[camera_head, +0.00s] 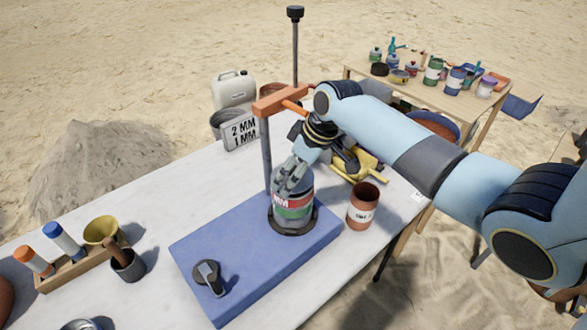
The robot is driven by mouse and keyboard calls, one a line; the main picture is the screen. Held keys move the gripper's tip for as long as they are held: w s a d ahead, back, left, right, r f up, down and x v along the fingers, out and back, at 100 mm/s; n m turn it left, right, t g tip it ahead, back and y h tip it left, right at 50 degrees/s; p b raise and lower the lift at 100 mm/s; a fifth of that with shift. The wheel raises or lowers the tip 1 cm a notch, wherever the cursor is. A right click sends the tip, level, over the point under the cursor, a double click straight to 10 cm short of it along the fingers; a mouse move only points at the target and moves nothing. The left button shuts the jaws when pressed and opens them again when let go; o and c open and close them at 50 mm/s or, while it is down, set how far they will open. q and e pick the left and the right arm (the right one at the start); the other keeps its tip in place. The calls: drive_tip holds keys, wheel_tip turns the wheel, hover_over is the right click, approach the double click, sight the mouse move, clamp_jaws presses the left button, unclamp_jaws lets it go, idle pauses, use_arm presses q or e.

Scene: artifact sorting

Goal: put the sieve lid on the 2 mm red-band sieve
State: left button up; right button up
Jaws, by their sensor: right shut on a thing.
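The 2 mm red-band sieve (281,203) is at the top of an upright stack, above a green-band sieve (294,213). The stack stands on a dark round plate on the blue shaker base (230,240). My right gripper (283,190) reaches down over the top of the stack. It is shut on what looks like the grey sieve lid (304,181), at the top of the red-band sieve. The fingers hide much of the lid, so I cannot tell whether it is fully seated. My left gripper is not in view.
A post with an orange clamp bar (272,103) stands close behind the stack. A brown labelled can (363,207) is to its right. A dark knob (208,277) sits on the base. A wooden rack (72,268) is at left.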

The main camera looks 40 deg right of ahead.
drive_tip(key=shift+f+b, duration=0.35)
drive_tip(key=shift+f, duration=0.35)
drive_tip(key=o, duration=1)
drive_tip(key=shift+c, duration=0.2)
drive_tip(key=v, duration=1.2)
